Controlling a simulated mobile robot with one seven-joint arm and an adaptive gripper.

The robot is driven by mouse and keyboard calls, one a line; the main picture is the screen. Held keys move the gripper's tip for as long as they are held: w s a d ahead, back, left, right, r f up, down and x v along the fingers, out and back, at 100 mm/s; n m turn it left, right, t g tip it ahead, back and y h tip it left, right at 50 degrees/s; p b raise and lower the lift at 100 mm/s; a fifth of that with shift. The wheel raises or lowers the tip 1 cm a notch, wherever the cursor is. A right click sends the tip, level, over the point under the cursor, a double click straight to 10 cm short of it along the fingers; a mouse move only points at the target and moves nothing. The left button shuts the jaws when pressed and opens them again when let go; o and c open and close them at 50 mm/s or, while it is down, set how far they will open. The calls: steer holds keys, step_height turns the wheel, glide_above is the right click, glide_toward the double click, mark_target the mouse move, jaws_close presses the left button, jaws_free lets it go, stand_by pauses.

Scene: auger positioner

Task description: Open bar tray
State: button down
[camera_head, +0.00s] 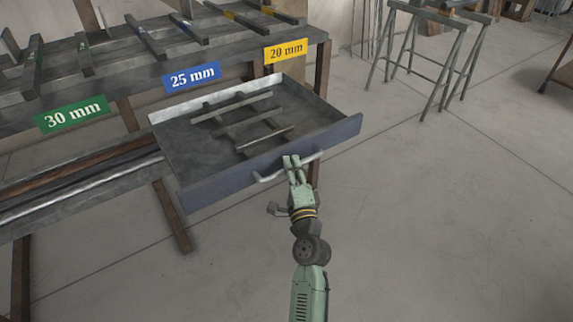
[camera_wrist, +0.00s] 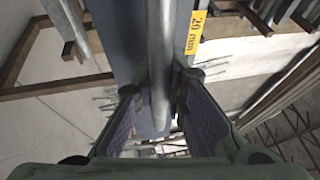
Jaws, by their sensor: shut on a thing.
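The bar tray (camera_head: 270,160) is a grey metal drawer that stands pulled out from under the rack. Several bars (camera_head: 246,108) lie inside the tray. My gripper (camera_head: 291,160) is at the handle's middle, shut on it. In the wrist view the handle (camera_wrist: 159,60) runs between the two finger pads of my gripper (camera_wrist: 160,112). The part of the handle between the fingers is hidden in the head view.
The rack (camera_head: 110,65) above carries labels of 30 mm (camera_head: 72,114), 25 mm (camera_head: 192,77) and 20 mm (camera_head: 286,51). Long bars lie on a lower shelf (camera_head: 80,190) at the left. Green trestles (camera_head: 440,50) stand at the back right. The floor (camera_head: 440,220) at right is clear.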

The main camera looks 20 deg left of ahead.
steer(key=s+d+b, duration=0.2)
steer(key=s+d, duration=0.3)
steer(key=d, duration=0.2)
steer(key=shift+s+b, duration=0.25)
steer(key=shift+b, duration=0.15)
steer(key=c, duration=1.6)
jaws_free()
steer(key=shift+r, duration=0.1)
